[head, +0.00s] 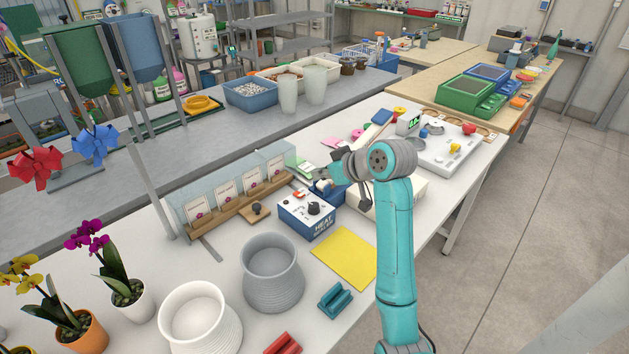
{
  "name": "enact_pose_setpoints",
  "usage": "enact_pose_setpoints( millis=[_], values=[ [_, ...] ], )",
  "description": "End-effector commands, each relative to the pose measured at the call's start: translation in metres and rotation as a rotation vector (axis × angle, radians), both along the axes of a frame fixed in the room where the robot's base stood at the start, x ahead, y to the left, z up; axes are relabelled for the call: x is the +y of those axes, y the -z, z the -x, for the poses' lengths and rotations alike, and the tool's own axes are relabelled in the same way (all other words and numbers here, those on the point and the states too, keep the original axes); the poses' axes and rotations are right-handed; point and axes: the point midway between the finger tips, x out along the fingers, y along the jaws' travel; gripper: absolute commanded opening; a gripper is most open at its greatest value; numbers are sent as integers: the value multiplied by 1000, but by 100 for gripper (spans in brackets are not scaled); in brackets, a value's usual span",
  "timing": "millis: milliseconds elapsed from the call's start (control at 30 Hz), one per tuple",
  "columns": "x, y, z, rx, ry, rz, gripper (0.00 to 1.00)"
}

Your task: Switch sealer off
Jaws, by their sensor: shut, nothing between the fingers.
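The heat sealer (306,224) is a blue box with a white top on the white table, labelled "HEAT SEALER" on its front. Its top carries a black knob (314,208) and a small orange-red switch (299,194). I cannot tell the switch's position. My gripper (318,181) is shut and empty, above and behind the sealer, at its back right. It is small in view and partly hidden by my arm. A blue part of the sealer extends behind the box, partly covered by my wrist.
A glass-fronted card rack (236,196) stands left of the sealer. A yellow sheet (344,258), a grey pot (272,272), a white pot (200,318) and a teal block (335,299) lie nearer. A white scale board (447,150) is at the right. Orchids stand front left.

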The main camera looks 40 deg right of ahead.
Motion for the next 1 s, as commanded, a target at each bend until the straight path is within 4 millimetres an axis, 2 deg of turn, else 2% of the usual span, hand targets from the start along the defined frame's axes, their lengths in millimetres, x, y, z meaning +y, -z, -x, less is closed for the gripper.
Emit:
enact_pose_setpoints(
  millis=[500, 700, 1000],
  values=[
    [4, 56, -74, 4, -2, -2, 0],
    [2, 81, -60, 3, 0, -2, 0],
    [2, 90, -56, 1, -1, -1, 0]
  ],
)
